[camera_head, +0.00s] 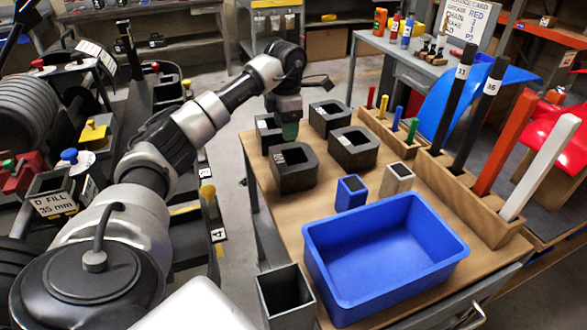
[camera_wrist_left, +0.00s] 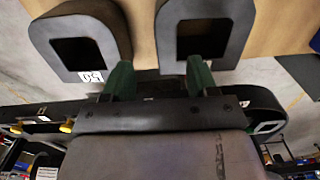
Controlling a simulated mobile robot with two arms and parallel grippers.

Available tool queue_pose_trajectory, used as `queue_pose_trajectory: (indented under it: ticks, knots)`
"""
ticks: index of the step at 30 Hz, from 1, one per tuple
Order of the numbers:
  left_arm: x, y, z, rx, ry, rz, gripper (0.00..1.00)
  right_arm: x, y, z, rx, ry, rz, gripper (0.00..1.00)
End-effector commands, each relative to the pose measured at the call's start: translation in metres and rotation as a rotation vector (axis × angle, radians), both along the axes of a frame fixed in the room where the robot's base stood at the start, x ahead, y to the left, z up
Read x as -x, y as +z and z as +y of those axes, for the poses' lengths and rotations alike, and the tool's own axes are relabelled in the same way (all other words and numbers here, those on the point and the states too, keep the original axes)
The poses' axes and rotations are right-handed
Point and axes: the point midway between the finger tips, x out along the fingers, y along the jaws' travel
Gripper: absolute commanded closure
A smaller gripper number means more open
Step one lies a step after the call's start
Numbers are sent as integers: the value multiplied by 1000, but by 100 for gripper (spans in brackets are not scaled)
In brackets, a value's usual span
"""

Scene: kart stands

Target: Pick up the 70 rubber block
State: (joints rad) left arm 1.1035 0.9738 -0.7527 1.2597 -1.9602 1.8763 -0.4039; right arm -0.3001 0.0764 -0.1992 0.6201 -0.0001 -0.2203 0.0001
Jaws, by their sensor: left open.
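Several dark D-shaped rubber blocks with square holes stand at the table's far left: a back-left one (camera_head: 262,143), a front-left one (camera_head: 296,180), a back-right one (camera_head: 331,127) and a front-right one (camera_head: 356,158). Their small white labels are too small to read in the head view, so I cannot tell which is the 70. My left gripper (camera_head: 287,132) points down at the back-left block, partly hiding it. In the left wrist view its green fingers (camera_wrist_left: 160,80) are apart with nothing between them. A labelled block (camera_wrist_left: 110,60) and another block (camera_wrist_left: 243,40) lie just beyond the fingertips.
Wooden racks (camera_head: 445,195) with upright bars line the right side. A dark open box (camera_head: 286,297) stands at the front left.

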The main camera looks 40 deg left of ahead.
Motion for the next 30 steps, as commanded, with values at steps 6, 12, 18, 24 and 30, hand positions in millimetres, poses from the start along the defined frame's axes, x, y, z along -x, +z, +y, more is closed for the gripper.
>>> queue_pose_trajectory:
  ticks: [6,12,18,24,30]
  knots:
    - [1,-19,-1,0,-1,1,42,0,0,1,-1,0,-1,57]
    - [3,-46,-9,0,-3,4,42,0,4,1,-1,0,-1,57]
    - [3,-67,-8,0,-1,1,42,0,4,-1,1,1,-1,57]
    - [3,-68,-8,-1,-1,0,42,0,4,-3,4,2,-1,57]
    - [3,-68,-8,-1,-1,0,66,0,4,-4,5,3,-1,57]
